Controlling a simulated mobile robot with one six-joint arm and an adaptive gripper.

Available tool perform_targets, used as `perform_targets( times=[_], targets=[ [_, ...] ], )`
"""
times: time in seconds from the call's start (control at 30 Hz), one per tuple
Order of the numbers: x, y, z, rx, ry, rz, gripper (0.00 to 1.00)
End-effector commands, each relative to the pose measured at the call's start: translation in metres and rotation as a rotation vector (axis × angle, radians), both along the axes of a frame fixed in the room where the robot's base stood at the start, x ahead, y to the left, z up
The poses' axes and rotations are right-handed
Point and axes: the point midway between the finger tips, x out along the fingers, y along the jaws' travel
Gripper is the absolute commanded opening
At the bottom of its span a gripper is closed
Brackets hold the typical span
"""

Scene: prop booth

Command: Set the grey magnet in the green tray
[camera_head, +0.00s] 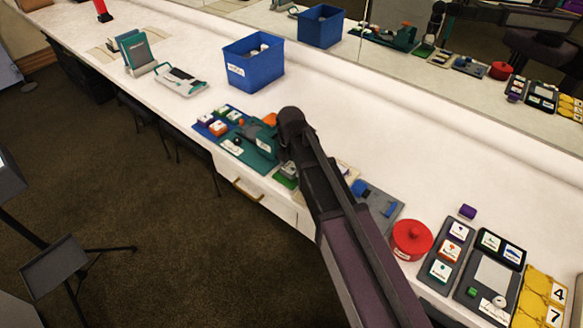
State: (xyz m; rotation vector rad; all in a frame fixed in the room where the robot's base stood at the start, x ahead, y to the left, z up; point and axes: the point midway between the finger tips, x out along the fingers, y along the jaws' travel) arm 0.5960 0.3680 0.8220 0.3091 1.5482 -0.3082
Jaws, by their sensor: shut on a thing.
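The green tray (286,181) is a small green-edged piece on the white counter, left of my forearm and partly hidden by my arm. My gripper (289,168) points down at the tray, close above it. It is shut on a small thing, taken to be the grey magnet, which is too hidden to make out. I cannot tell whether the held thing touches the tray.
A teal holder (262,142) stands close left of my gripper. A blue bin (253,65) is behind, and a blue tray of blocks (220,121) is left. A red pot (411,240) and dark trays (446,258) are right. A mirror (460,80) backs the counter.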

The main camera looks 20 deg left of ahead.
Motion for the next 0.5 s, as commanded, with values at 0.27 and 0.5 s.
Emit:
perform_targets(
  times=[0.27, 0.5],
  targets=[
    [-0.0002, 0.0003, -0.0086, 0.0, 0.0, 0.001, 0.15],
    [-0.0003, 0.0006, -0.0084, 0.0, 0.0, 0.001, 0.15]
  ],
)
